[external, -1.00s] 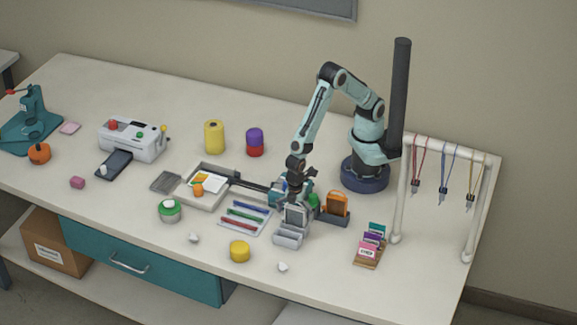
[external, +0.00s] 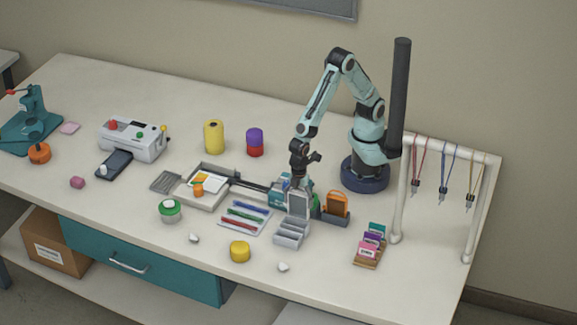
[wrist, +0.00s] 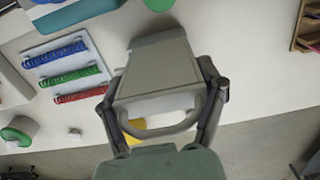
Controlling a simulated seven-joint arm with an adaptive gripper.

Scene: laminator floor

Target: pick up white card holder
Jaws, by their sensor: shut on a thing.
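The white card holder (external: 298,205), a pale grey-white upright frame, is in my gripper (external: 299,187) in the external view. It stands above the slotted grey rack (external: 289,236); I cannot tell whether its lower edge is clear of the slots. In the wrist view my gripper (wrist: 162,92) has one finger on each side of the card holder (wrist: 158,68). The fingers are shut on its side edges. The rack is hard to make out behind the holder there.
An orange holder (external: 337,202) stands in a dark stand just right. A tray of coloured combs (external: 243,218) lies to the left, with a yellow roll (external: 240,251) in front. A card box (external: 369,250) and lanyard frame (external: 399,200) are further right.

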